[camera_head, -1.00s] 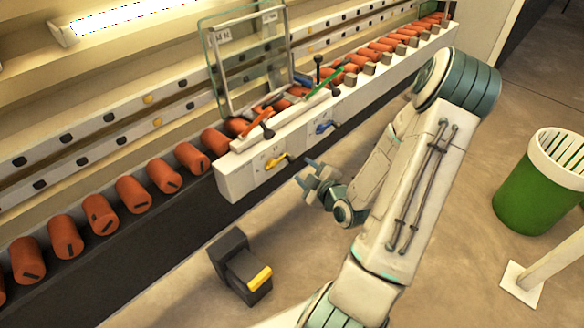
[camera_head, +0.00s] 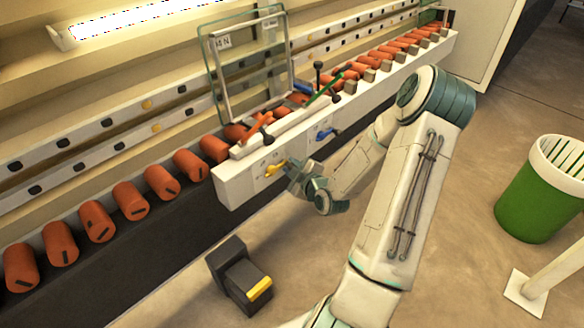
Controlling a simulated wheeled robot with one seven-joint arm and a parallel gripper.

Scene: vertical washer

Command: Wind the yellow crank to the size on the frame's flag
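The yellow crank (camera_head: 275,168) sticks out from the front of the white control box on the washer's rail. Small markings beside it are too fine to read. A glass pane in a frame (camera_head: 243,65) stands upright behind the box. Its white flag (camera_head: 221,42) bears lettering that looks like "M N", though I cannot be sure. My gripper (camera_head: 290,175) is just right of the crank, its fingers close to the crank's handle. I cannot tell whether they touch it or how far apart they are.
A blue crank (camera_head: 325,133) sits right of the yellow one. Orange rollers (camera_head: 130,199) line the rail. A black pedal block with a yellow top (camera_head: 240,277) stands on the floor. A green bin (camera_head: 543,190) is at right.

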